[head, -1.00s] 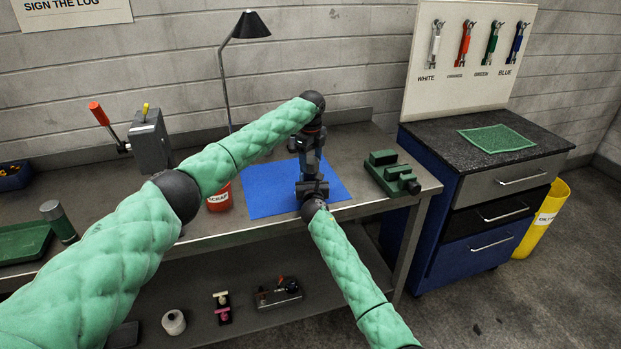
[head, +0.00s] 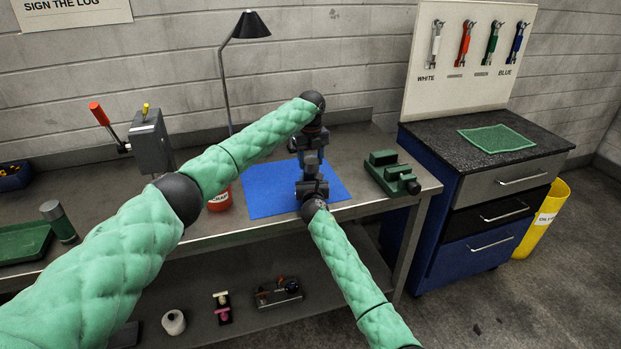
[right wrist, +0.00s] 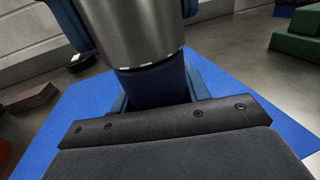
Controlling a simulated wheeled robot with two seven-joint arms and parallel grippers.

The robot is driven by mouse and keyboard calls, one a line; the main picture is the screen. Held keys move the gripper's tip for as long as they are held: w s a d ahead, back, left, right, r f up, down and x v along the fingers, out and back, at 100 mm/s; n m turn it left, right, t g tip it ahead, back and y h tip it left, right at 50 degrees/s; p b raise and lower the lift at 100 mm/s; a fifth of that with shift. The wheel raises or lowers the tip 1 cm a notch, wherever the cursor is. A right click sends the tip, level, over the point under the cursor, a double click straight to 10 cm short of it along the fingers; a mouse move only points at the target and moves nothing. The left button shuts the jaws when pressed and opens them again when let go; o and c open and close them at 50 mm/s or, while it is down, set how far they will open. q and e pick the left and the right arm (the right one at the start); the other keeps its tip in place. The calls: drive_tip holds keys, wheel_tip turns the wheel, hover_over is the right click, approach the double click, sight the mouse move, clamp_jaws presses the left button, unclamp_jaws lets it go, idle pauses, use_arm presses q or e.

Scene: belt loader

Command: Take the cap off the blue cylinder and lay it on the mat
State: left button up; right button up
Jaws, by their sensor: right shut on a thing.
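The blue cylinder (right wrist: 160,85) stands upright in the right wrist view, between the blue fingers of my right gripper (head: 312,186), which is shut on it. A grey metallic cap (right wrist: 135,35) sits above the blue body, with a dark rim at its lower edge. My left gripper (head: 309,150) points down from above, over the right gripper. Its blue fingers flank the cap in the right wrist view; whether they press on it I cannot tell. In the head view the grippers mostly hide the cylinder and cap. The blue mat (head: 262,192) lies beneath both grippers.
A red scrap pot (head: 220,200) stands left of the mat. A green block fixture (head: 392,173) is on its right. A lamp (head: 250,25) and a grey lever device (head: 150,142) stand behind and left. The mat's left part is clear.

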use_arm(q)
drive_tip(key=c, duration=0.4)
drive_tip(key=n, duration=0.6)
drive_tip(key=shift+n, duration=1.6)
drive_tip(key=n, duration=0.9)
drive_tip(key=shift+r, duration=0.1)
